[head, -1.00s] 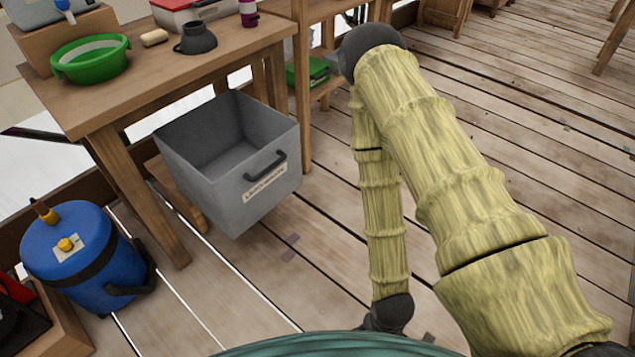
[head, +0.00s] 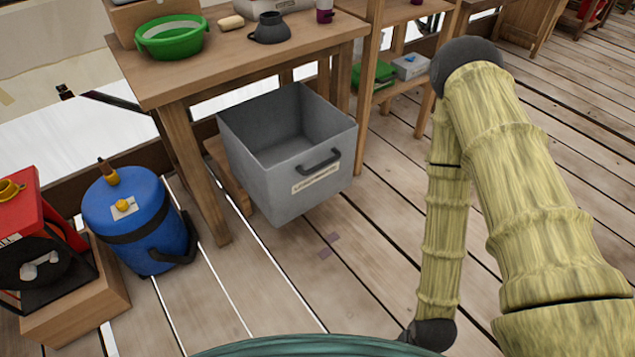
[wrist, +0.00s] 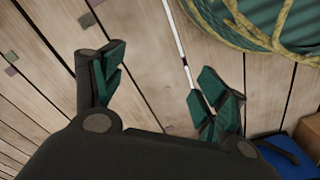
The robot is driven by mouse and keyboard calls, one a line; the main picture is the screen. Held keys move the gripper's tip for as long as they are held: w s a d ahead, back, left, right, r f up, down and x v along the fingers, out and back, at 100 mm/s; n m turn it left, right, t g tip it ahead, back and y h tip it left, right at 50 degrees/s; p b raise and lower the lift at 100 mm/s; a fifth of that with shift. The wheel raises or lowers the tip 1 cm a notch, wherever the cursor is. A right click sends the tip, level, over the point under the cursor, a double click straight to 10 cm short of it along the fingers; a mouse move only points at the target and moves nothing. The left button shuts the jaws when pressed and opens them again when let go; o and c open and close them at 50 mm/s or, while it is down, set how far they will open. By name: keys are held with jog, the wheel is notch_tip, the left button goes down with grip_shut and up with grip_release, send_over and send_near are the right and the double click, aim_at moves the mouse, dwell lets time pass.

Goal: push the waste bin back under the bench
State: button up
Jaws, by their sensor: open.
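The grey waste bin (head: 295,189) is an open-topped box with a dark handle and a pale label on its front. In the head view it stands at the front of the wooden bench (head: 160,88), partly beneath the top and mostly sticking out past the legs. It looks empty. My gripper (wrist: 155,90) shows in the wrist view with its two green-padded fingers spread wide, nothing between them but deck planks. The bin does not show in the wrist view. In the head view my gripper is not visible.
A blue drum (head: 150,235) stands left of the bin, next to a wooden crate (head: 75,305) bearing red gear. A green basin (head: 170,38) and a dark jug (head: 270,30) sit on the bench. Bare deck lies in front of the bin.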

jog(key=shift+w+f, duration=0.1)
jog(key=c, duration=0.3)
jog(key=w+a+m+t+y+b, duration=0.1)
jog(key=w+a+b, duration=0.1)
jog(key=w, duration=0.1)
jog(key=w+a+f+t+y+b, duration=0.1)
jog(key=w+a+b, duration=0.1)
jog(key=w+a, duration=0.1)
jog(key=w+a+f+m+t+b, duration=0.1)
jog(key=w+a+b, duration=0.1)
jog(key=w, duration=0.2)
jog(key=shift+w+a+m+y, duration=0.3)
jog(key=shift+w+a+y, duration=0.05)
jog(key=shift+y, duration=0.05)
grip_shut()
jog(key=m+t+y+b, duration=0.8)
jog(key=t+b, duration=0.3)
jog(key=b, duration=0.2)
send_near(294, 160)
jog(key=b+x, duration=0.4)
jog(key=x, duration=0.1)
jog(key=shift+w+a+f, duration=0.15)
jog(key=shift+a, duration=0.15)
jog(key=shift+b+x, duration=0.35)
jog(key=shift+x, duration=0.4)
